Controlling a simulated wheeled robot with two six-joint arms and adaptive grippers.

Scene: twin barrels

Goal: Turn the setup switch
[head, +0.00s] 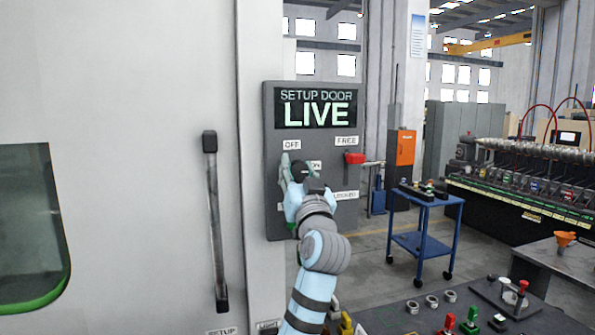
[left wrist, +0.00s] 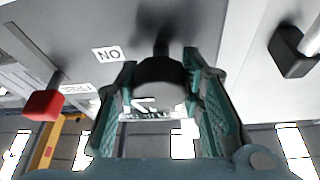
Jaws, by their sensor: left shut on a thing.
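The grey setup panel (head: 272,215) carries a screen (head: 315,108) reading "SETUP DOOR LIVE". An OFF label (head: 291,145) shows at its upper left, and an ON label (head: 315,165) is partly covered by my gripper. My left gripper (head: 289,167) is at the panel's left half and hides the switch in the head view. In the left wrist view, the dark round switch knob (left wrist: 163,80) sits between the two teal fingers of the gripper (left wrist: 162,108), which is shut on it. The ON label (left wrist: 109,54) shows beside the fingers. My right gripper is out of view.
A red-ended lever (head: 355,158) sticks out on the panel's right, under the FREE label (head: 346,141). A long door handle (head: 214,220) stands left of the panel. A blue cart (head: 420,245) and a bench with parts (head: 400,320) are at the right.

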